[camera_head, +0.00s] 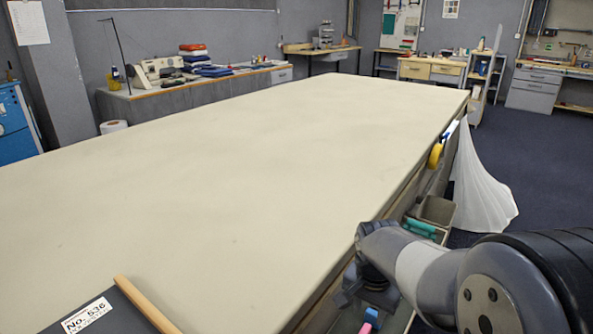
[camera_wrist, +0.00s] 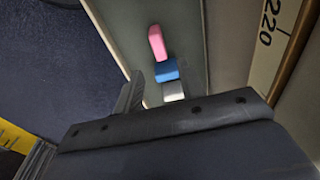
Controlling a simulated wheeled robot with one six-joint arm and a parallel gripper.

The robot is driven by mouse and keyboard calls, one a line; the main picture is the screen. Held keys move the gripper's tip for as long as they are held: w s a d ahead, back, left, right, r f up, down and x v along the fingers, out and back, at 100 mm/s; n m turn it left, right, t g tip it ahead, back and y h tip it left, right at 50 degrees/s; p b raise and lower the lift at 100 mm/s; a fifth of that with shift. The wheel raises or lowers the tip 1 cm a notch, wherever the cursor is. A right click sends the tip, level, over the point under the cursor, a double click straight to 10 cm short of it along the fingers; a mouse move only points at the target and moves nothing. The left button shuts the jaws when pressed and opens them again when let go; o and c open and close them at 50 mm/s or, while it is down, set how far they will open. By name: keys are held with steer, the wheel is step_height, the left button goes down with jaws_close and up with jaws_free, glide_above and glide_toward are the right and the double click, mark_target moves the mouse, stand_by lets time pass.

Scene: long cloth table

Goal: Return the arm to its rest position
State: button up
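My arm reaches in from the lower right of the head view, along the right side of the long cloth table (camera_head: 200,170). My gripper (camera_head: 368,292) points down beside the table edge, below the tabletop level, and is partly hidden by the wrist. In the wrist view, my gripper's dark body (camera_wrist: 170,128) fills the lower part. Its fingers show only in part, so their opening is unclear. I see nothing held in it.
Pink (camera_wrist: 156,42), blue (camera_wrist: 166,70) and whitish (camera_wrist: 173,91) pieces lie below my gripper. A grey bin (camera_head: 437,211), yellow tape roll (camera_head: 435,155) and white cloth (camera_head: 482,190) are along the table's right side. A dark board (camera_head: 115,312) lies at the near edge.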

step_height(320, 180, up, 2)
steer(key=shift+r+p, duration=0.1)
steer(key=shift+p, duration=0.2)
steer(key=w+r+n+p, duration=0.5)
steer(key=r+n+p, duration=0.1)
steer(key=p, duration=1.7)
steer(key=shift+r+n+y, duration=0.4)
steer(key=shift+r, duration=0.2)
steer(key=shift+r+p, duration=0.15)
steer(key=shift+p, duration=0.55)
